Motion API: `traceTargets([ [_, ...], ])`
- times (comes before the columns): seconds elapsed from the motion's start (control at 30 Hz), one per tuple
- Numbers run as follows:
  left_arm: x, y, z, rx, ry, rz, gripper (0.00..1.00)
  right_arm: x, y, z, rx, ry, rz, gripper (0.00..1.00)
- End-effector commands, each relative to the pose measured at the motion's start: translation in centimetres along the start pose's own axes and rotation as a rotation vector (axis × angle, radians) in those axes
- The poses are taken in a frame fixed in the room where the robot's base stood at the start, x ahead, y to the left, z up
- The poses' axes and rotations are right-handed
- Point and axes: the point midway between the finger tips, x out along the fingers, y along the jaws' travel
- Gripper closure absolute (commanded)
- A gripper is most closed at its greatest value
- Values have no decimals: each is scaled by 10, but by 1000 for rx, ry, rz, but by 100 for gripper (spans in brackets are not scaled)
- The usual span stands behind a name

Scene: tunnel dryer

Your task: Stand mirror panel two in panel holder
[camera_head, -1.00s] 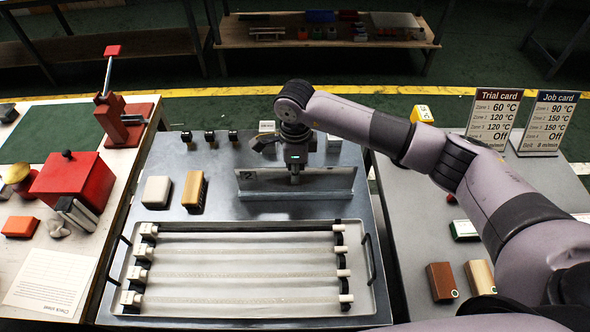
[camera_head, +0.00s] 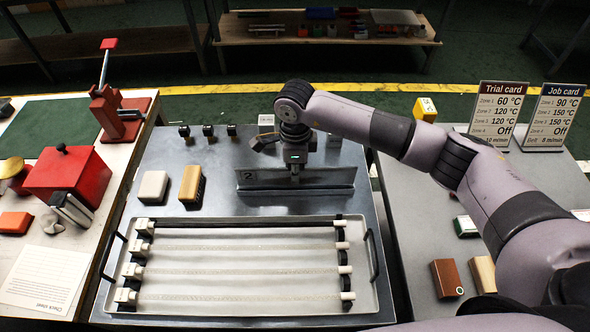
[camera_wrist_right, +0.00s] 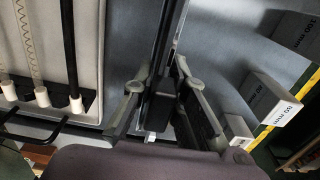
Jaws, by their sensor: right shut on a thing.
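Mirror panel two (camera_head: 325,177), a long thin grey plate marked "2" at its left end, stands on its long edge above the middle of the steel table. My right gripper (camera_head: 295,172) is over its centre and shut on it from above. In the right wrist view, the panel (camera_wrist_right: 163,45) shows as a dark narrow strip between the fingers of the gripper (camera_wrist_right: 160,100). A darker strip runs along the panel's lower edge; I cannot tell whether it is the panel holder, a shadow or a reflection. My left gripper is out of view.
Bare steel lies around the panel.

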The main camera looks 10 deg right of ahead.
Motion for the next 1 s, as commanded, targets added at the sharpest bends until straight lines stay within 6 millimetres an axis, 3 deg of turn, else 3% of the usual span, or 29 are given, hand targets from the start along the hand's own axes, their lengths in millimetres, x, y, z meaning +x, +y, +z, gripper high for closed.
traceTargets([
  [0.03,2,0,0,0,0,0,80,2,0,0,0,-1,-1,100],
  [0.07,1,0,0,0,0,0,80,0,0,0,0,-1,-1,85],
  [0.4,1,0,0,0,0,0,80,0,0,0,0,0,-1,63],
  [0.77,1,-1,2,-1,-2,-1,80,-4,0,0,0,-1,-1,63],
  [1.0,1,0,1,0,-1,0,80,-47,-2,1,-1,-2,-5,63],
])
